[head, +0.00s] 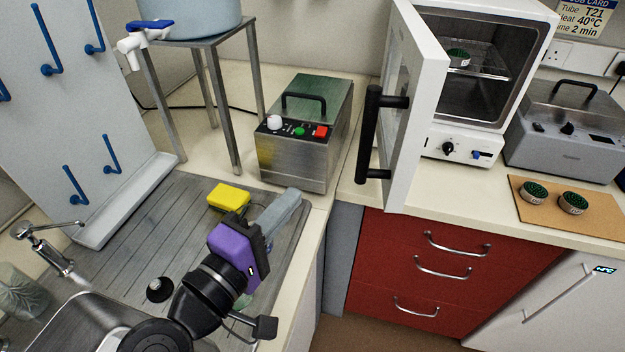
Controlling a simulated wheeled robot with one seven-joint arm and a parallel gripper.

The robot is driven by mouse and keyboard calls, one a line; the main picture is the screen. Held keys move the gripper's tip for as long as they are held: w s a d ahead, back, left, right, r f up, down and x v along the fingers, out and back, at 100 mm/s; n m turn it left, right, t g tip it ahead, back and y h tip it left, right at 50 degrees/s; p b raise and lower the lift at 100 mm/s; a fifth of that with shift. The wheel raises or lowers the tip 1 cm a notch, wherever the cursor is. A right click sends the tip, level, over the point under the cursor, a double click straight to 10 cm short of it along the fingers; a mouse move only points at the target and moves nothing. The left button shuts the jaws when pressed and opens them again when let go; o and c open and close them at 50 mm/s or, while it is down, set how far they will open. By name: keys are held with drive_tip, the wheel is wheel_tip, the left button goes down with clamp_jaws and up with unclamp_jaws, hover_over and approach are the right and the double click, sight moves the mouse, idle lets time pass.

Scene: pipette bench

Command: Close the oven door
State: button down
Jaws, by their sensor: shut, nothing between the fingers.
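The oven (450,147) is a white box on the counter at the upper right. Its door (418,130) is hinged at the left and stands wide open toward me, with a long black vertical handle (369,135) on its outer face. My gripper (290,200) is shut and empty over the drainboard, to the left of and below the door, apart from the handle. The fingertips are small and partly hard to make out.
A steel bath with a black handle (300,130) stands left of the door. A grey unit (568,130) and a cork mat (535,213) with two green-topped dishes are at the right. A yellow sponge (229,197) lies near my gripper. Red drawers (400,260) are below the oven.

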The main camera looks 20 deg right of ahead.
drive_tip(key=w+d+p, duration=0.3)
drive_tip(key=d, duration=0.7)
drive_tip(key=shift+w+d, duration=0.25)
